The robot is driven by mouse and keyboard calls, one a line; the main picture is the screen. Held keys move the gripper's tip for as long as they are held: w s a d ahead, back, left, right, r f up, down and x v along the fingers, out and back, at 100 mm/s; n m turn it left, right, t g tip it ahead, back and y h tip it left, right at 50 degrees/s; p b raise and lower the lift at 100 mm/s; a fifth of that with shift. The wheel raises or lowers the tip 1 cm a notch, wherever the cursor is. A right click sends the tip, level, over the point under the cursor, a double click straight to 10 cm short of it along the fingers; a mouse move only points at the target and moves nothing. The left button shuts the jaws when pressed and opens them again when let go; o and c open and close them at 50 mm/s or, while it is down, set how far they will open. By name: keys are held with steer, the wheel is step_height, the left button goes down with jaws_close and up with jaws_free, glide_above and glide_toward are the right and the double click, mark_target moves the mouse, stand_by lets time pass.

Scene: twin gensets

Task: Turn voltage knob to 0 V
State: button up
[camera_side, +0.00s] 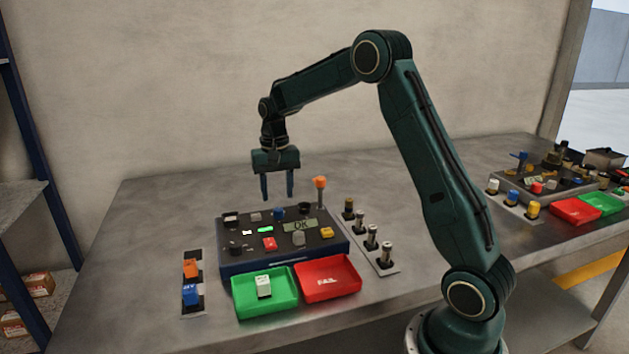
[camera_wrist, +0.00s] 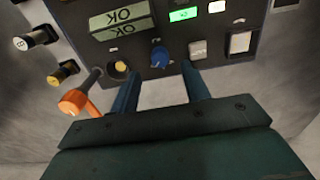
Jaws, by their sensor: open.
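The voltage knob appears to be the blue round knob (camera_wrist: 159,57) near the panel's back edge; in the side view the blue knob (camera_side: 279,212) sits below my gripper. No scale reading on it is legible. My gripper (camera_side: 277,196) is open and empty above the back of the dark control panel (camera_side: 286,254). In the wrist view its two fingers (camera_wrist: 163,92) point at the panel, with the blue knob framed between them and apart from both.
An orange-tipped lever (camera_side: 320,184) stands close to my gripper's right. A green tray (camera_side: 250,301) holding a white block and a red tray (camera_side: 327,291) lie in front. Plug racks flank the panel, at left (camera_side: 184,307) and right (camera_side: 393,267). Bare table lies behind the panel.

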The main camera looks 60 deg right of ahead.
mark_target(278, 209)
steer(key=shift+f, duration=2.5)
steer(key=c, duration=1)
steer(key=shift+n, duration=0.4)
steer(key=n, duration=0.8)
